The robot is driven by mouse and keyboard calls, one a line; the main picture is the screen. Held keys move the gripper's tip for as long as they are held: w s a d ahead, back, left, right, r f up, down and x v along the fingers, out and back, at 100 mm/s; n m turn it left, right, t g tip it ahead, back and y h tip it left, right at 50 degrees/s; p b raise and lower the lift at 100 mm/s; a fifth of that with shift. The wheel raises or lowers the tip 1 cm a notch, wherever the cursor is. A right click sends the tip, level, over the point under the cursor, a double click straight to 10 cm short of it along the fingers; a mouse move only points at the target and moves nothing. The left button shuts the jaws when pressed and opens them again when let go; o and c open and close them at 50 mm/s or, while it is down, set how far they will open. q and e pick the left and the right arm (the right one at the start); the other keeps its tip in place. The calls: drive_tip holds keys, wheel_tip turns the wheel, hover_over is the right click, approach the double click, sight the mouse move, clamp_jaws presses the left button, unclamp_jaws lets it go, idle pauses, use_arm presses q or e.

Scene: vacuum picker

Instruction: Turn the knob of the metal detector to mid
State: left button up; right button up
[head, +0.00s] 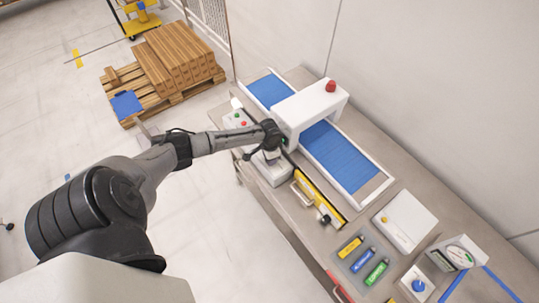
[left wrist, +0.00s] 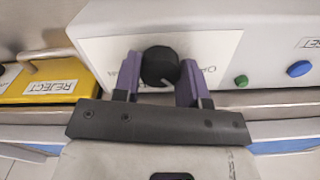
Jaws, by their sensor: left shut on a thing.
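The metal detector (head: 312,104) is a white arch over a blue conveyor belt in the head view. Its housing also shows in the left wrist view (left wrist: 270,40), with a pale label plate behind a round black knob (left wrist: 160,64). My left gripper (left wrist: 160,82) has its two purple fingers on either side of the knob and is shut on it. The knob's pointer and the plate's lettering are too unclear to read. My right gripper is in neither view.
A green button (left wrist: 241,81) and a blue button (left wrist: 298,69) sit right of the knob. A yellow REJECT bin (head: 319,194) lies beside the belt. Coloured test sticks (head: 363,259), a white case (head: 405,220) and a blue-knobbed box (head: 419,286) stand farther right.

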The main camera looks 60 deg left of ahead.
use_arm(q)
drive_tip(key=m, duration=0.2)
drive_tip(key=shift+m, duration=0.4)
drive_tip(key=m, duration=0.2)
drive_tip(key=shift+m, duration=0.4)
drive_tip(key=m, duration=0.5)
drive_tip(key=shift+m, duration=0.6)
drive_tip(key=o, duration=0.9)
drive_tip(key=shift+o, duration=0.2)
drive_tip(key=shift+r, duration=0.1)
wheel_tip(320, 180, up, 14)
drive_tip(key=b, duration=0.1)
